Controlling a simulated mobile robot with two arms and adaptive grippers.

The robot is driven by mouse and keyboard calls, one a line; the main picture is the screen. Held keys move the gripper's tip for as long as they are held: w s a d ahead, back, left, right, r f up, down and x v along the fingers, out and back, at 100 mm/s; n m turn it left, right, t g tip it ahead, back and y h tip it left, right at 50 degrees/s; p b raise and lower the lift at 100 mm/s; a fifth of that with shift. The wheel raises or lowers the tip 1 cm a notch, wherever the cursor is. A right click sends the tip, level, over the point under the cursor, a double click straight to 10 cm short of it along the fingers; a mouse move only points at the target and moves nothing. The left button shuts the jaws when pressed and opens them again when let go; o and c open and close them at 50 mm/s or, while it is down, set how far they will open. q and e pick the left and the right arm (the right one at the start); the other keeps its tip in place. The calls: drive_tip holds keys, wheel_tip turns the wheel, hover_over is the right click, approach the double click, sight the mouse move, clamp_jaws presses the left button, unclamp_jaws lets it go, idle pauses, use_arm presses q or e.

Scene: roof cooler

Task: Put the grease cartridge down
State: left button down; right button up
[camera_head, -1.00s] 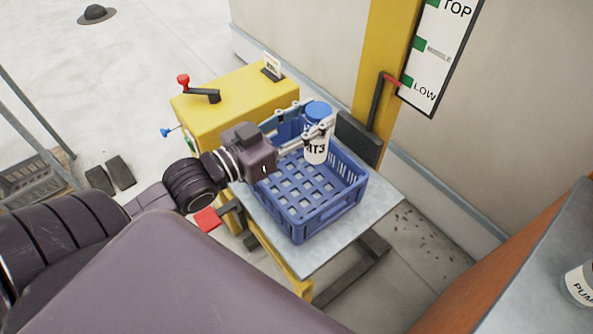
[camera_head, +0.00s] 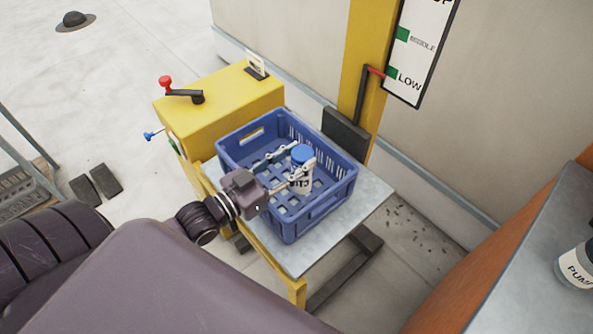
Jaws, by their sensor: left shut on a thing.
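The grease cartridge (camera_head: 302,183) is a white cylinder with a blue cap and dark lettering, partly hidden by my gripper's fingers. My left gripper (camera_head: 293,170) is shut on it, with a finger on either side. The cartridge is upright within the blue crate (camera_head: 320,215), below or about level with its rim. I cannot tell whether its base touches the crate floor. The crate stands on a grey metal platform (camera_head: 365,208). My right gripper is not in view.
A yellow machine (camera_head: 235,105) with a red-knobbed crank (camera_head: 185,95) stands behind the crate at left. A yellow post (camera_head: 358,60) carries a red-tipped lever beside a level sign (camera_head: 420,50). A container marked PUM (camera_head: 576,268) stands on the right bench.

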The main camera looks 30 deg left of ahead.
use_arm(q)
drive_tip(key=shift+f+b, duration=0.3)
drive_tip(key=shift+f, duration=1.75)
drive_tip(key=c, duration=1.3)
unclamp_jaws()
drive_tip(key=shift+f, duration=0.2)
drive_tip(key=shift+o, duration=0.2)
drive_tip(key=shift+s+r, duration=0.1)
drive_tip(key=v, duration=1.1)
drive_tip(key=shift+s, duration=0.4)
drive_tip(key=shift+a+r, duration=0.1)
